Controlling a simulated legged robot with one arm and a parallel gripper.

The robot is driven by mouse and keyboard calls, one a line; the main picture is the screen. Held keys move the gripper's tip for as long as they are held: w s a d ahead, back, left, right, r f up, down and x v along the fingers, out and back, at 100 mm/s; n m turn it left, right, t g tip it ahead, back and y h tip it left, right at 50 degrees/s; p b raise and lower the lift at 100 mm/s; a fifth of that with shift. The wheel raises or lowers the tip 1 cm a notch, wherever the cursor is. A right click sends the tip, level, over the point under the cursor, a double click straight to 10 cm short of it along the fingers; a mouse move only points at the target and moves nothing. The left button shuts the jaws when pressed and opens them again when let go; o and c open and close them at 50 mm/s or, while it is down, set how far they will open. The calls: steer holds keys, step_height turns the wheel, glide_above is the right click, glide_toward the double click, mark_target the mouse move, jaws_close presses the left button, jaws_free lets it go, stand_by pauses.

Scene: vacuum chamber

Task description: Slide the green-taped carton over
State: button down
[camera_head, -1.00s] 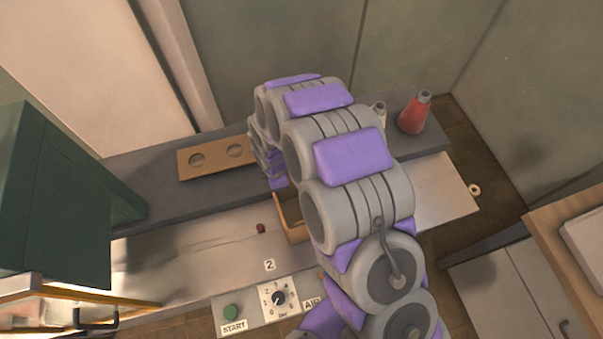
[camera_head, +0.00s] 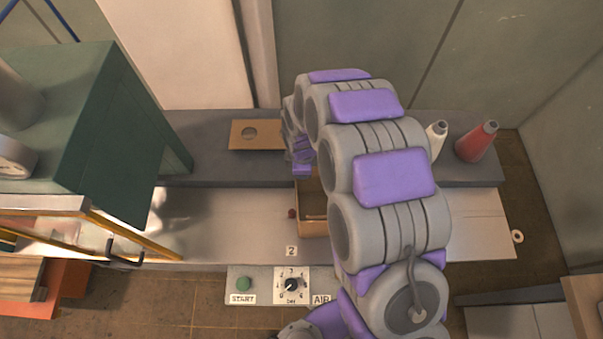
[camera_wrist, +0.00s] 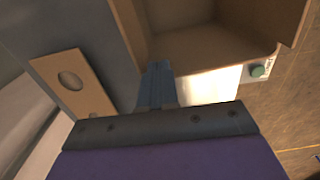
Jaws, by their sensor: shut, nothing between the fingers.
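An open-topped brown carton (camera_head: 314,225) stands on the pale bench strip in the head view, its right part hidden behind my arm. In the wrist view the carton (camera_wrist: 205,45) fills the upper middle, and I look into its empty-looking inside. No green tape shows on the parts I see. My gripper (camera_wrist: 158,70) is shut and empty, its fingertips at the carton's near wall; whether they touch it I cannot tell. In the head view my fingertips are not clearly visible behind the carton.
A board with a round hole (camera_head: 257,135) lies left of my wrist on the dark shelf. A red bottle (camera_head: 476,142) and a white bottle (camera_head: 437,139) stand right of my arm. A small red knob (camera_head: 292,213) is close left of the carton. A control panel (camera_head: 268,285) is in front.

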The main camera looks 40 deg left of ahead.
step_height(320, 180, up, 14)
steer(key=shift+a+p, duration=0.2)
steer(key=shift+p, duration=0.15)
